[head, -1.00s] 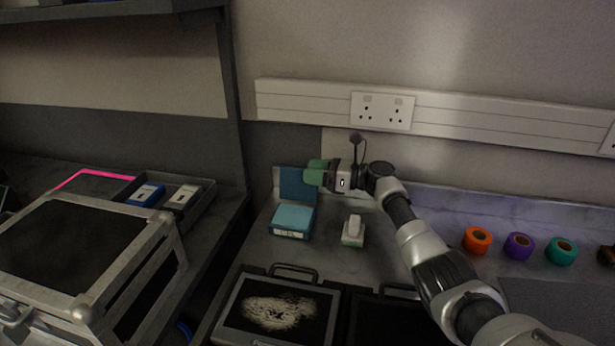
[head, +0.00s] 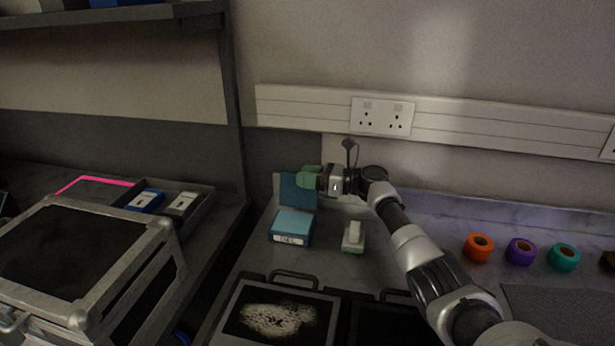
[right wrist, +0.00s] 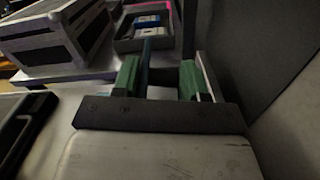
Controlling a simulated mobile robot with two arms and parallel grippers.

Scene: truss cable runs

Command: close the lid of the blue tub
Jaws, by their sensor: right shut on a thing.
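The blue tub (head: 291,229) stands on the grey worktop in the head view, with a pale label on its front. Its darker blue lid (head: 298,195) stands open and upright at the back of the tub. My right gripper (head: 309,176), with green fingers, is at the lid's upper right edge and is shut on it. In the right wrist view the green fingers (right wrist: 158,80) show with a thin blue edge of the lid (right wrist: 146,62) by the left one. My left gripper is not in view.
A white block on a green-edged base (head: 354,236) stands right of the tub. A dark panel with a pale pattern (head: 277,312) lies in front. Tape rolls (head: 520,251) stand at right. A metal-framed case (head: 90,250) and a grey tray (head: 190,222) are at left. A socket strip (head: 300,107) runs behind.

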